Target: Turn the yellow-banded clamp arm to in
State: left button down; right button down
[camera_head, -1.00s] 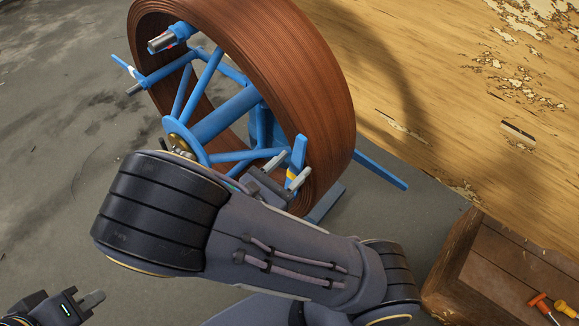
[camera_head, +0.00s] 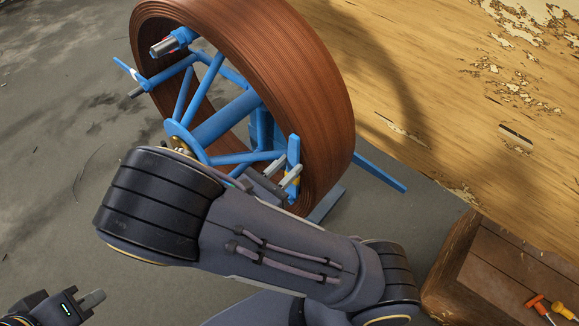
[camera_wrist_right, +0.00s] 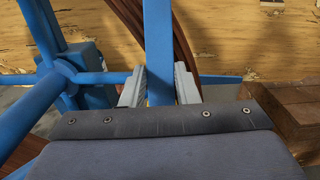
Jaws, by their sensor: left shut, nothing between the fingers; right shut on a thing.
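The yellow-banded clamp arm (camera_head: 294,150) is a blue bar at the lower right of the blue reel frame, standing up across the near face of the brown coil. Its yellow band is mostly hidden by my right gripper (camera_head: 290,164), which is shut on the bar. In the right wrist view the blue bar (camera_wrist_right: 158,45) stands between the two grey fingers of my right gripper (camera_wrist_right: 159,86). My left gripper (camera_head: 93,299) is shut and empty at the lower left, away from the reel.
The brown coil (camera_head: 300,90) is wound on a blue spoked frame (camera_head: 225,118). Another clamp arm (camera_head: 172,41) with a grey end sits at the upper left. Grey floor is clear at left.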

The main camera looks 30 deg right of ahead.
jog(key=w+a+f+n+p, duration=0.2)
jog(key=w+n+p, duration=0.3)
jog(key=w, duration=0.3)
jog(key=shift+a+f+n, duration=0.15)
jog(key=shift+a+n, duration=0.5)
jog(key=shift+n, duration=0.25)
jog(key=c, duration=1.1)
grip_release()
jog(key=shift+a, duration=0.1)
jog(key=v, duration=0.7)
jog(key=shift+s+a+b, duration=0.15)
jog(key=shift+a+b, duration=0.15)
jog(key=shift+b, duration=0.15)
